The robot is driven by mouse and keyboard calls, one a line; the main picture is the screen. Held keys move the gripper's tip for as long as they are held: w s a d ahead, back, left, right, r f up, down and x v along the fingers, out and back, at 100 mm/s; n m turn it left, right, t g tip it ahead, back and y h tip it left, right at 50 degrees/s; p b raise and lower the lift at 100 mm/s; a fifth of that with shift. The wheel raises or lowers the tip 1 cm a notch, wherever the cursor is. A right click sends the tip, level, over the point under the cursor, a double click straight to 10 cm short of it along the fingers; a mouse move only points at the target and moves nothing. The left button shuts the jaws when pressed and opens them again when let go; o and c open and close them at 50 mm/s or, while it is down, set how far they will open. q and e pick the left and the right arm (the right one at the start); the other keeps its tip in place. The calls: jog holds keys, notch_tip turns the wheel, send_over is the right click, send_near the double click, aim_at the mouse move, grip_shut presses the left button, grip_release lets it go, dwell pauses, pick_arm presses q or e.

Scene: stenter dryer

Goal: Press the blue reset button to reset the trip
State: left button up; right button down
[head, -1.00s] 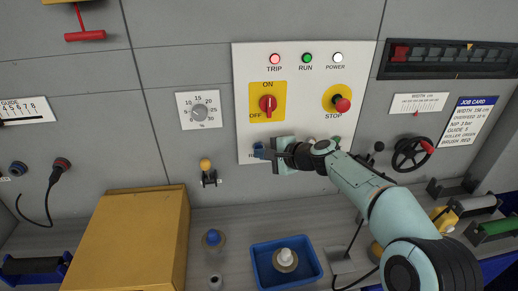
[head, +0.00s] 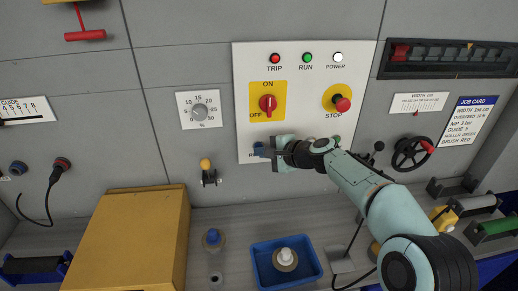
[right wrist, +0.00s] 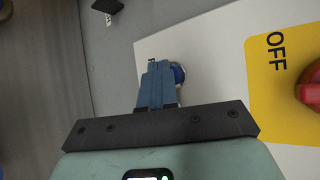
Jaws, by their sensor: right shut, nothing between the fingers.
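The blue reset button (head: 258,147) is at the lower left of the white control panel (head: 250,60), mostly hidden by my right gripper (head: 266,152). In the right wrist view, part of the blue button (right wrist: 179,73) shows in its pale ring beside the tips of my shut, empty fingers (right wrist: 160,76). The fingertips are at the button and appear to touch it. The TRIP lamp (head: 275,58) is dark red, the RUN lamp (head: 307,58) is green and the POWER lamp (head: 338,57) is white. My left gripper is not in view.
Above the button is the red ON/OFF switch (head: 268,103) on a yellow plate. The red STOP button (head: 342,103) is to its right. A yellow-knobbed lever (head: 206,165) is to the left. A blue tray (head: 262,279) and a yellow box (head: 130,235) stand below.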

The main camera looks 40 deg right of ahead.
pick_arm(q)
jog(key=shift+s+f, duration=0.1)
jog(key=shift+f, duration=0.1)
pick_arm(e)
jog(key=shift+s+a, duration=0.1)
jog(key=shift+s, duration=0.2)
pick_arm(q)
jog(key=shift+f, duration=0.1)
